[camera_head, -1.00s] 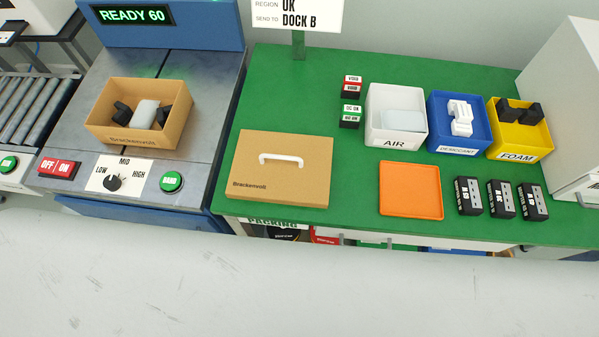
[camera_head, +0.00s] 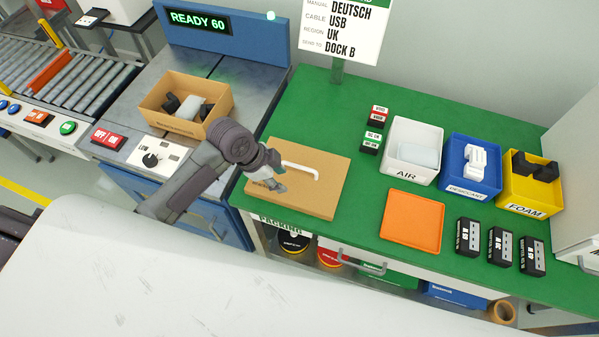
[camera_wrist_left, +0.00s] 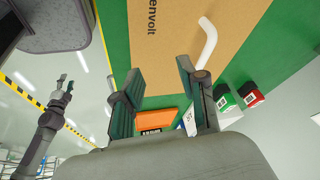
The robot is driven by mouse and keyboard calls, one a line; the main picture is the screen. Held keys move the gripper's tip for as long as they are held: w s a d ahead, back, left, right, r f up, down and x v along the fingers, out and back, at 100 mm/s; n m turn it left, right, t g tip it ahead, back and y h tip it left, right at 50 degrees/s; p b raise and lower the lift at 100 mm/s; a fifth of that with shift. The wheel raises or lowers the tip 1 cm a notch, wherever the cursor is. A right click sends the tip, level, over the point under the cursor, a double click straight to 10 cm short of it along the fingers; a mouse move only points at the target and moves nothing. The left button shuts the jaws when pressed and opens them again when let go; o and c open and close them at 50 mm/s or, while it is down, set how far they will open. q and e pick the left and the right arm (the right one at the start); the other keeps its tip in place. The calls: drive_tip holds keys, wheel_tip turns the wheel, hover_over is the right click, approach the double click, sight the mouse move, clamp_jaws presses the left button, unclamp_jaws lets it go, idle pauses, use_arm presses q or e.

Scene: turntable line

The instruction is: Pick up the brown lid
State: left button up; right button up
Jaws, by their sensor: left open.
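The brown lid (camera_head: 318,198) lies flat on the green table, with a white arched handle (camera_head: 300,170) on its top. In the left wrist view the lid (camera_wrist_left: 165,40) fills the upper middle, and its handle (camera_wrist_left: 207,45) is at the right of the fingers. My left gripper (camera_head: 279,180) is open and empty over the left part of the lid, beside the handle's left end. Its two fingers (camera_wrist_left: 160,74) are apart in the wrist view. My right gripper (camera_wrist_left: 64,84) shows at the left of the wrist view, away from the lid, with its fingers apart.
An open brown box (camera_head: 190,120) with dark and pale items stands on the grey turntable station. An orange tray (camera_head: 412,222), white (camera_head: 436,165), blue (camera_head: 490,178) and yellow (camera_head: 544,195) bins, and black blocks are right of the lid. Small red and green blocks stand behind it.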

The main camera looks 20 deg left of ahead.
sight(298, 166)
use_arm(q)
drive_tip(key=w+a+r+m, duration=0.2)
drive_tip(key=w+r+m, duration=0.3)
drive_tip(key=r, duration=0.2)
drive_tip(key=shift+g+h, duration=0.3)
drive_tip(key=p+x, duration=0.1)
drive_tip(key=x, duration=0.7)
drive_tip(key=shift+s+d+p, duration=0.15)
drive_tip(key=shift+s+p, duration=0.05)
drive_tip(key=shift+p, duration=0.1)
drive_tip(key=shift+w+d+f+p, duration=0.15)
drive_tip(key=shift+f+p, duration=0.15)
drive_tip(key=shift+f, duration=0.15)
drive_tip(key=x, duration=0.3)
drive_tip(key=shift+w+f+p, duration=0.1)
drive_tip(key=shift+w+p, duration=0.1)
drive_tip(key=shift+p, duration=0.2)
drive_tip(key=shift+f, duration=0.4)
drive_tip(key=c, duration=0.7)
clamp_jaws()
use_arm(e)
drive_tip(key=r, duration=0.3)
drive_tip(key=shift+s+d, duration=0.3)
drive_tip(key=shift+d, duration=0.1)
